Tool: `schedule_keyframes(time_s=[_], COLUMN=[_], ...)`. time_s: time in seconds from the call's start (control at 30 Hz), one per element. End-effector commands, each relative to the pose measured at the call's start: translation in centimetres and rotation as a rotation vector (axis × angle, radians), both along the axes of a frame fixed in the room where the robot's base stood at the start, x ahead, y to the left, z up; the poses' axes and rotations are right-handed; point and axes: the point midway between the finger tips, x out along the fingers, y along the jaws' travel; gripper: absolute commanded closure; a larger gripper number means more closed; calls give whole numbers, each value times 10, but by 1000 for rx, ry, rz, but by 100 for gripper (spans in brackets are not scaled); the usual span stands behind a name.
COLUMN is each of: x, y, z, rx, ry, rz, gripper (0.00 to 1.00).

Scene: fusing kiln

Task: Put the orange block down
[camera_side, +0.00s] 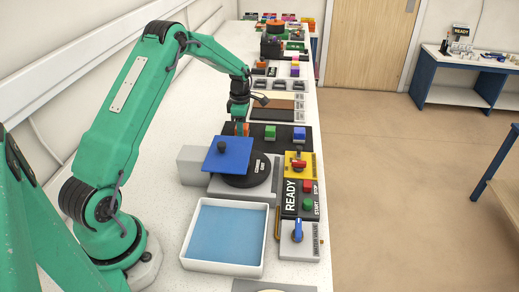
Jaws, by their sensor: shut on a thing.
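The orange block (243,130) shows as a small patch of orange just behind the blue square plate. My gripper (240,122) points down and is shut on it. The block's lower part is hidden by the blue plate, so I cannot tell whether it touches the black strip (228,128) there. A green block (270,132) and a blue block (299,133) stand to its right on that black strip.
The blue plate (227,155) with a dark knob sits tilted in front of my gripper, over a round black disc (248,171). Yellow and black control panels (301,165) stand to the right. A white tray (189,231) with a blue floor is in front.

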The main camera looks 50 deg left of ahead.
Motion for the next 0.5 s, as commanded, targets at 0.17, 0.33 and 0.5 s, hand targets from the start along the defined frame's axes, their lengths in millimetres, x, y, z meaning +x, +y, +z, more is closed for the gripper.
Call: schedule_keyframes(time_s=[0.17, 0.33, 0.5], x=[0, 0, 0], y=[0, 0, 0], z=[-2, -3, -3], rx=[1, 0, 0], ry=[-1, 0, 0], rz=[0, 0, 0], gripper=[79, 37, 37])
